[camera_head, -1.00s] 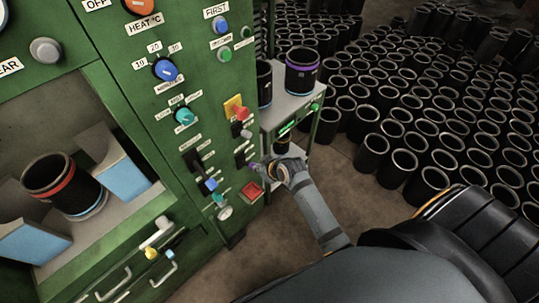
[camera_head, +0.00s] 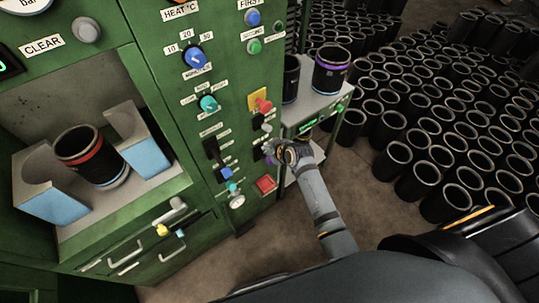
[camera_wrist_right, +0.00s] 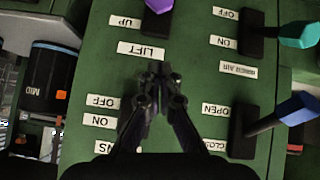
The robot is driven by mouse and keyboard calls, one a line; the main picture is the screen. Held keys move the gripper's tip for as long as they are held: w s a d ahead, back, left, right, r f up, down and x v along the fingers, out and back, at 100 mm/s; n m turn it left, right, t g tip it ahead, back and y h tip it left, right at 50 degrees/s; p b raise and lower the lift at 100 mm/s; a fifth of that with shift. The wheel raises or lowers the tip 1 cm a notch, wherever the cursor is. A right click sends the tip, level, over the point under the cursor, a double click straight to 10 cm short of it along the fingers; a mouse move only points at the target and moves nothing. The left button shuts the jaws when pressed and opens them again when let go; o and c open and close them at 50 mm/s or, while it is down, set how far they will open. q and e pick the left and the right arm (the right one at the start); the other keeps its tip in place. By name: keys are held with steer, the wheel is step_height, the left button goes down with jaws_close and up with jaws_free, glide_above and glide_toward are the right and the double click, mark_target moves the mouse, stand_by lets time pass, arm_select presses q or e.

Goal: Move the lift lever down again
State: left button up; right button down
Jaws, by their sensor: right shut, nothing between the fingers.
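The lift lever has a purple knob, seen at the top edge of the right wrist view (camera_wrist_right: 158,5), beside the UP label and above the LIFT label (camera_wrist_right: 142,51). Most of the lever is cut off there. In the head view a small purple bit (camera_head: 269,159) shows beside my right gripper, partly hidden by it. My right gripper (camera_head: 278,152) is at the green panel's right edge. In the wrist view its fingertips (camera_wrist_right: 160,78) are together and empty, just below the LIFT label and apart from the purple knob. My left gripper is not in view.
Levers with a teal knob (camera_wrist_right: 298,35) and a blue knob (camera_wrist_right: 302,108) stick out nearby. A small stand (camera_head: 312,103) with black sleeves is behind; a sleeve (camera_head: 92,155) sits in the machine.

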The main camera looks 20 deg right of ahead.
mark_target(265, 158)
steer(key=shift+x, duration=1.1)
steer(key=f, duration=0.2)
steer(key=s+d+f+p, duration=0.1)
steer(key=shift+s+d+f, duration=0.15)
steer(key=shift+s+f, duration=0.1)
steer(key=shift+f, duration=0.1)
steer(key=shift+w, duration=0.1)
steer(key=shift+f, duration=0.1)
